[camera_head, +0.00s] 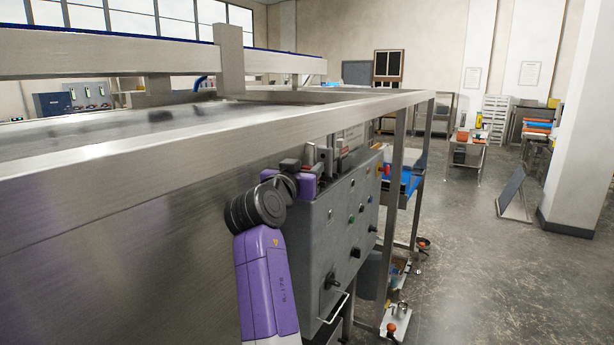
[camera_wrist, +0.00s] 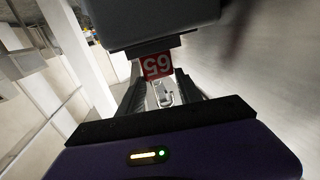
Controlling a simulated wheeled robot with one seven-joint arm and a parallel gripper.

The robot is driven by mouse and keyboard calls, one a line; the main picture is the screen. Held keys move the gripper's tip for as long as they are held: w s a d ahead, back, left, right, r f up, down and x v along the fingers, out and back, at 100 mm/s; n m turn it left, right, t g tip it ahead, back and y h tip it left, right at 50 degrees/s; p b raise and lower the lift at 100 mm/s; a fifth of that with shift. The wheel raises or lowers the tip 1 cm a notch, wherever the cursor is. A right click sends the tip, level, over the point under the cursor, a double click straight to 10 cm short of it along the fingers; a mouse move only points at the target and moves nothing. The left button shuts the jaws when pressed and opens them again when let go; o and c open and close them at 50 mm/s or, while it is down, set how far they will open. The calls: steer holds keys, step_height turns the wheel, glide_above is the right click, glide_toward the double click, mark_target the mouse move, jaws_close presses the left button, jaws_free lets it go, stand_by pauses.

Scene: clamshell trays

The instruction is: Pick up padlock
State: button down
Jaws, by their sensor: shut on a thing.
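The padlock (camera_wrist: 157,66) shows in the wrist view as a small red block with an upside-down white "65". A pale metal loop, seemingly its shackle, shows just below it. My gripper (camera_wrist: 161,88) has its two dark fingers on either side of the loop and is shut on the padlock. The exact contact is too small to see. In the head view my purple wrist is beside the top of the grey control cabinet (camera_head: 345,215); the padlock cannot be clearly made out there.
A dark grey box (camera_wrist: 150,18) sits close beyond the padlock in the wrist view. A large steel frame (camera_head: 250,120) fills the left of the head view, close to my arm. Buttons and knobs cover the cabinet. The floor (camera_head: 480,270) at right is mostly open.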

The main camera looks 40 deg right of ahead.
step_height(320, 180, up, 2)
steer(key=shift+r+b, duration=0.25)
steer(key=shift+b, duration=0.25)
steer(key=b+v, duration=0.4)
steer(key=v, duration=1.4)
steer(key=shift+f, duration=0.15)
